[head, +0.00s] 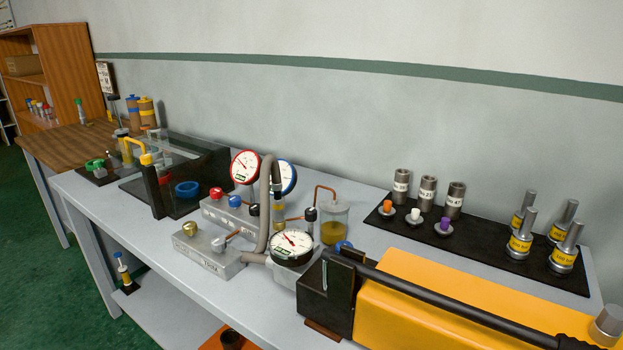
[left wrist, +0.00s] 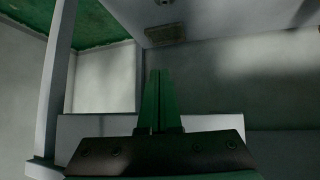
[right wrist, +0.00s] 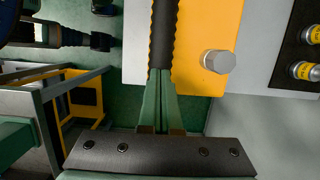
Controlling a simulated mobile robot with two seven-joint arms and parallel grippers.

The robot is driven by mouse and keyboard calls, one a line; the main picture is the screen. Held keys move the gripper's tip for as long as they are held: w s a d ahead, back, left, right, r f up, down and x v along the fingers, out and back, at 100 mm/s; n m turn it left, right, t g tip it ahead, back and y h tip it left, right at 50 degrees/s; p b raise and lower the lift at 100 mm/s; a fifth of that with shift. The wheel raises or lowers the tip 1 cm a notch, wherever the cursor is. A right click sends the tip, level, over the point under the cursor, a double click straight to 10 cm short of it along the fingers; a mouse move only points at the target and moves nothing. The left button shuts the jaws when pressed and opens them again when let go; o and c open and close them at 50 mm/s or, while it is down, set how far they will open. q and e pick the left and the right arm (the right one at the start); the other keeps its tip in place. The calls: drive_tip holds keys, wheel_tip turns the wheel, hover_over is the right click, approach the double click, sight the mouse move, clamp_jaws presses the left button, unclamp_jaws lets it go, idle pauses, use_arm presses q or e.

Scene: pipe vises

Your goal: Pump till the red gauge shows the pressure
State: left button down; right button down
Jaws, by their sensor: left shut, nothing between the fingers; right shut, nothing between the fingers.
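The red-rimmed gauge (head: 245,167) stands on the grey valve block on the bench; its needle is too small to read surely. A blue-rimmed gauge (head: 285,178) is partly hidden behind a grey hose. A black-rimmed gauge (head: 292,247) lies nearer. The yellow pump (head: 430,305) has a long black lever (head: 450,304) along its top. The lever (right wrist: 164,35) also shows in the right wrist view, directly ahead of my right gripper (right wrist: 160,72), which is shut and empty; contact cannot be told. My left gripper (left wrist: 158,73) is shut and empty, facing grey surfaces. Neither gripper shows in the head view.
A black mat (head: 480,246) at the back right holds grey cylinders, small coloured-top parts and yellow-banded weights. A clear-panelled box (head: 180,170) stands at the left. An oil jar (head: 334,222) stands behind the pump. Bare bench (head: 110,206) shows at the front left.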

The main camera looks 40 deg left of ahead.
drive_tip(key=r+p, duration=0.3)
drive_tip(key=r, duration=0.1)
drive_tip(key=r+p, duration=0.2)
drive_tip(key=shift+a+p, duration=0.3)
drive_tip(key=shift+p, duration=0.05)
wheel_tip(320, 180, up, 9)
drive_tip(key=a+p, duration=0.2)
drive_tip(key=p, duration=0.4)
drive_tip(key=shift+a+f+p, duration=0.2)
drive_tip(key=shift+p, duration=0.15)
